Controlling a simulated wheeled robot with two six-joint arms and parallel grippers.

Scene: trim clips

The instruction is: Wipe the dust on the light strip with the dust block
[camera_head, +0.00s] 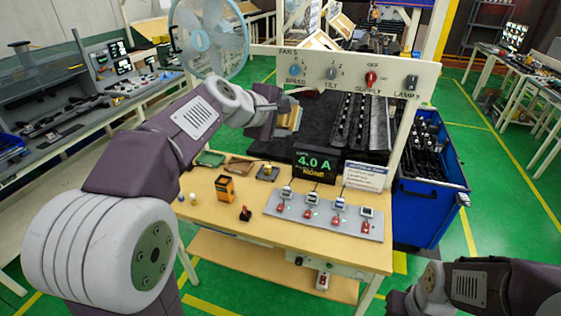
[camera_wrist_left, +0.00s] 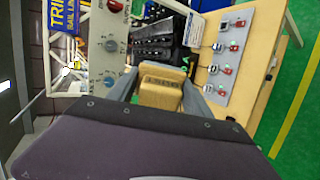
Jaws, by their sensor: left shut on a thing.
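My left gripper (camera_head: 291,119) is above the back part of the workbench, in front of the black trim parts. It is shut on the tan dust block (camera_wrist_left: 160,90), which sits between its fingers in the left wrist view. In the head view the block (camera_head: 289,117) shows partly behind the gripper. I cannot make out for certain which piece is the light strip, nor any dust. Long black trim strips (camera_head: 350,122) lie at the back of the bench, to the right of the gripper. My right arm shows at the bottom right, its gripper out of view.
A white panel (camera_head: 345,72) with knobs spans above the bench. A blue fan (camera_head: 212,38) stands at the back left. A grey switch board (camera_head: 322,216), orange box (camera_head: 225,187) and 4.0 A display (camera_head: 314,166) occupy the bench. A blue bin (camera_head: 430,212) stands right.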

